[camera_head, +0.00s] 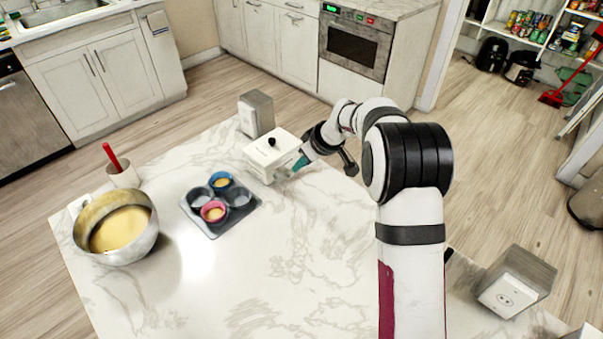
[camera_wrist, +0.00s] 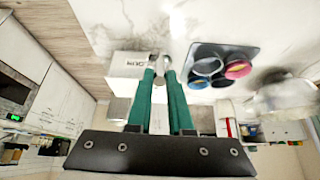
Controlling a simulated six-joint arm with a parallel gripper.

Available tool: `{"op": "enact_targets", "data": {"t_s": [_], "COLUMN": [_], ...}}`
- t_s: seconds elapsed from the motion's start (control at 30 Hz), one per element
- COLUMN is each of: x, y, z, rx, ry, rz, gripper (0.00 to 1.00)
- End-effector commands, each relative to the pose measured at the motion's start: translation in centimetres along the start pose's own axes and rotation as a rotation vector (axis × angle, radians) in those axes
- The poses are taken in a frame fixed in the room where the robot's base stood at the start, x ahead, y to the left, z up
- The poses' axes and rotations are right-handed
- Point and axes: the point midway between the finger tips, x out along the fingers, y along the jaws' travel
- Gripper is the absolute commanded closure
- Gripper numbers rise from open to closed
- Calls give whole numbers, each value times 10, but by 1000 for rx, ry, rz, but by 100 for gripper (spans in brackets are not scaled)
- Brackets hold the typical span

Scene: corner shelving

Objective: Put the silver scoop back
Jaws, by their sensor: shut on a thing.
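My gripper (camera_head: 299,165) is at the right front side of a white box with a black knob (camera_head: 283,140). In the wrist view my gripper (camera_wrist: 160,72) has its green fingers close together at the tips. They are shut on a small silver-grey thing, the silver scoop (camera_wrist: 155,58), of which only a little shows. In the head view the scoop (camera_head: 284,173) is a small grey shape at the fingertips, beside the box. The box, with lettering, also shows in the wrist view (camera_wrist: 125,65). I cannot tell whether scoop and box touch.
A muffin tin (camera_head: 212,232) with blue and pink cups lies left of the box. A metal bowl of yellow batter (camera_head: 120,225) and a holder with a red handle (camera_head: 122,176) stand further left. A grey dispenser (camera_head: 256,114) stands behind the box.

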Motion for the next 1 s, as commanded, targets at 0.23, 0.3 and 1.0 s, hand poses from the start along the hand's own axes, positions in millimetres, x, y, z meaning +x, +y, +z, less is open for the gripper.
{"op": "enact_targets", "data": {"t_s": [0.23,0.3,1.0], "x": [33,33,32], "y": [0,0,0], "z": [19,19,19], "rx": [1,0,0], "ry": [-2,-2,-2], "rz": [-1,0,0], "gripper": [100,100,51]}}
